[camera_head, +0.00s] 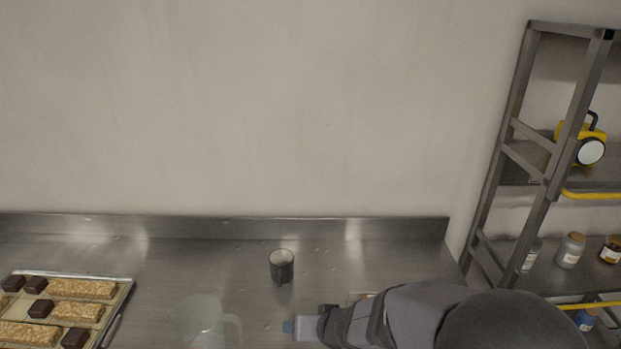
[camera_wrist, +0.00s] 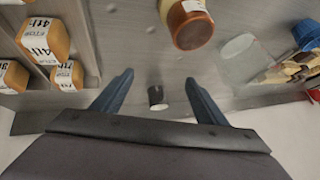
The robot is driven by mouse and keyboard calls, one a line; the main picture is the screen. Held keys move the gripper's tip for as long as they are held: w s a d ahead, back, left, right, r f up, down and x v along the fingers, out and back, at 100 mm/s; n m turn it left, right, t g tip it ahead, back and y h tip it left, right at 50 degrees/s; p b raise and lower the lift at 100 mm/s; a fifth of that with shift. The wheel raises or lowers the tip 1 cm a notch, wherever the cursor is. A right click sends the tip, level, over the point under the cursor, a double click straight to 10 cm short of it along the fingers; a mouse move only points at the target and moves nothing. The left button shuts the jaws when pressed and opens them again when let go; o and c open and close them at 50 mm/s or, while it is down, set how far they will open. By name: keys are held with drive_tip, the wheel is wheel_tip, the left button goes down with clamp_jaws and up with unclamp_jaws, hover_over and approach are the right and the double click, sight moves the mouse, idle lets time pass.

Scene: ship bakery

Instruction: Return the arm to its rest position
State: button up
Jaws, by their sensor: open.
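My gripper (camera_head: 290,326) reaches in from the right over the steel counter in the head view, with most of the arm at the lower right. In the wrist view my gripper (camera_wrist: 157,82) shows two blue fingers spread apart with nothing held between them. A small dark cup (camera_head: 281,266) stands upright on the counter behind the gripper, apart from it. The cup also shows in the wrist view (camera_wrist: 156,96), beyond the finger gap.
A clear jug (camera_head: 200,318) stands left of the gripper. A tray (camera_head: 124,292) of bars and dark blocks lies far left. A metal rack (camera_head: 520,130) with jars stands right. Counter around the cup is clear.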

drive_tip(key=s+d+m+g+h, duration=0.1)
drive_tip(key=s+d+m+h, duration=0.1)
drive_tip(key=d, duration=0.4)
drive_tip(key=s+d+m+g+h+p, duration=0.1)
drive_tip(key=s+d+m+h, duration=0.1)
drive_tip(key=s+d, duration=0.2)
drive_tip(key=s+d+m+g+h, duration=0.1)
drive_tip(key=s+d+m+h, duration=0.1)
drive_tip(key=d, duration=0.7)
drive_tip(key=shift+s+d+m+p, duration=0.3)
drive_tip(key=shift+s+d+m, duration=0.1)
drive_tip(key=shift+s, duration=0.15)
drive_tip(key=s+a+f+n+g+y+b, duration=0.2)
drive_tip(key=s+f+n+b, duration=0.4)
drive_tip(key=s, duration=0.3)
drive_tip(key=shift+a+f+g+b, duration=0.55)
drive_tip(key=shift+a+g+b, duration=0.35)
drive_tip(key=shift+a, duration=0.4)
